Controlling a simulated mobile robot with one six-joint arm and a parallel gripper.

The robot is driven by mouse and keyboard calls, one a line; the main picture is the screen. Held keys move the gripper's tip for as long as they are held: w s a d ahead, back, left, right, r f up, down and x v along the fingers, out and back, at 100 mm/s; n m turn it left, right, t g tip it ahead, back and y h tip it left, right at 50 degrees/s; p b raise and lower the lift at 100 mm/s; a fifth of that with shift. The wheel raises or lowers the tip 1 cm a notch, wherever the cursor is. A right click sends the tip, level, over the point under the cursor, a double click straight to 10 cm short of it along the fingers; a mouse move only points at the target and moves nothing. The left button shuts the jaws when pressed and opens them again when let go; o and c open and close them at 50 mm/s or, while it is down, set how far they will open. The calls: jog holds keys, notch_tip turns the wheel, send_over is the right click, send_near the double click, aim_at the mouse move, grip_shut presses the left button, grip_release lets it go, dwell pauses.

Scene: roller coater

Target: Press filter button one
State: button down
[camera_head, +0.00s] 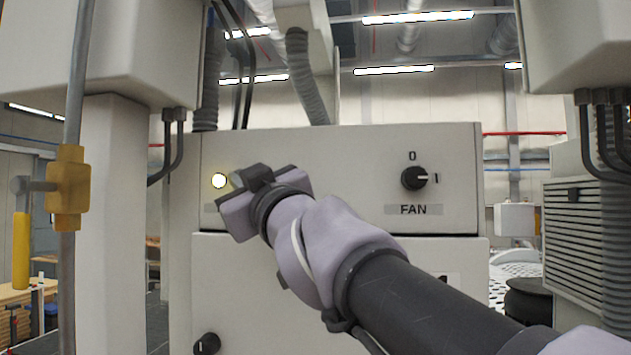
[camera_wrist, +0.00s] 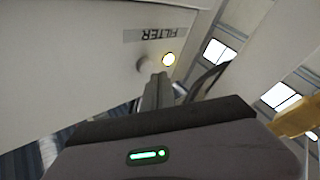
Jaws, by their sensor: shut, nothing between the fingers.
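A filter panel carries a FILTER label (camera_wrist: 160,34), upside down in the wrist view. The lit one also shows in the head view (camera_head: 219,181), left of my gripper (camera_head: 240,182). I cannot tell from any marking which is button one. My gripper's fingers (camera_wrist: 159,80) are shut and empty, pointing at the panel close to both round parts. Whether the tips touch the grey button cannot be told.
A black FAN knob (camera_head: 414,178) sits on the same cabinet face, to the right. Another black knob (camera_head: 207,344) is at lower left. A vertical pole with a yellow clamp (camera_head: 68,190) stands at the left. Large grey housings (camera_head: 150,45) hang at both upper sides.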

jog(key=shift+w+p, duration=0.3)
jog(key=shift+w, duration=0.2)
jog(key=shift+w+d+p, duration=0.1)
jog(key=shift+w+p, duration=0.2)
jog(key=shift+w, duration=0.15)
dwell(0.6)
jog(key=shift+s, duration=0.1)
jog(key=shift+s+b, duration=0.35)
jog(key=shift+s, duration=0.5)
jog(key=shift+s+a+b, duration=0.15)
jog(key=shift+s+b, duration=0.4)
jog(key=shift+s, duration=0.7)
jog(key=shift+s+a+b, duration=0.15)
jog(key=shift+s+b, duration=0.35)
jog(key=shift+s, duration=0.7)
jog(key=shift+w, duration=0.1)
